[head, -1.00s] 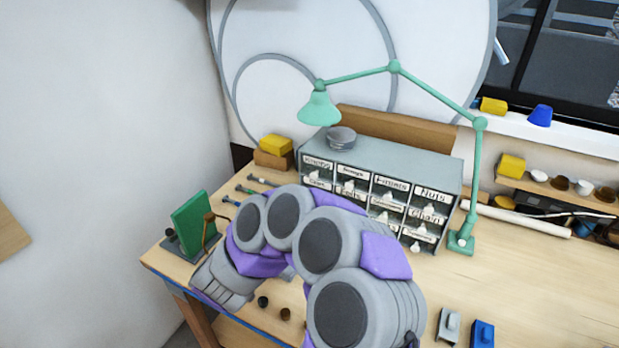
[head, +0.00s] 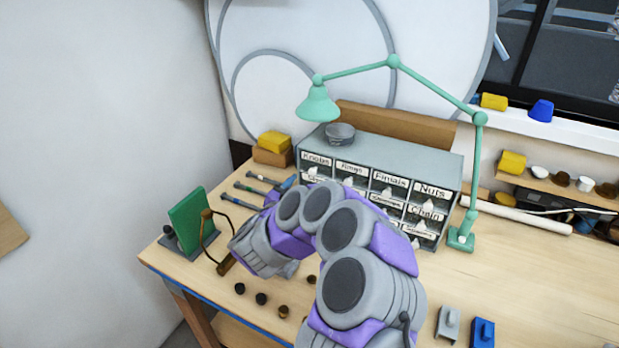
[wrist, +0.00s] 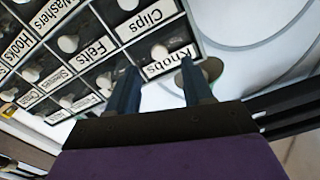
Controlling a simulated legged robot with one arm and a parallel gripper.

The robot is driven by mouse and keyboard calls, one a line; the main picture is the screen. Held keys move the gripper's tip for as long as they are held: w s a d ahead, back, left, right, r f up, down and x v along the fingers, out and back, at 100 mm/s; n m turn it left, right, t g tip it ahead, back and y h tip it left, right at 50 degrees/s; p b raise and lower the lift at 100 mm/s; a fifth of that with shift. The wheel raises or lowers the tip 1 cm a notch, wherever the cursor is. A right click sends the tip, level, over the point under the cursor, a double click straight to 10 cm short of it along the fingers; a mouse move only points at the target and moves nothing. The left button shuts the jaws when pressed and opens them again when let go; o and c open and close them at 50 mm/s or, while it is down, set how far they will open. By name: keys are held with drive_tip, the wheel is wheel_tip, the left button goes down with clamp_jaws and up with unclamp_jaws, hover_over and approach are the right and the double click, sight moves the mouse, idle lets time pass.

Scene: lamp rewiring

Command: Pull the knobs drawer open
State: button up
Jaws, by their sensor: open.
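The knobs drawer (head: 316,160) is at the top left of the grey drawer cabinet (head: 400,150) in the head view and looks closed. Its label (wrist: 168,61) and pale round knob (wrist: 159,52) appear upside down in the wrist view. My gripper (wrist: 160,84) is open and empty, its two dark fingers pointing toward the cabinet. In the wrist view the knob appears between and just beyond the fingertips; I cannot tell the remaining distance. In the head view my arm hides most of the gripper, which is at the cabinet's left front.
A round tin (head: 340,134) sits on the cabinet. A green lamp (head: 319,104) arches above it, its base to the right. A green board (head: 190,222) stands at the bench's left, near several tools (head: 250,188). Several small round parts lie in front; the bench's right side is mostly clear.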

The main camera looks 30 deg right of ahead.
sight(311, 173)
drive_tip(key=b+x, duration=0.1)
drive_tip(key=x, duration=0.5)
drive_tip(key=shift+w+d, duration=0.15)
drive_tip(key=shift+d, duration=0.1)
drive_tip(key=shift+c, duration=0.5)
clamp_jaws()
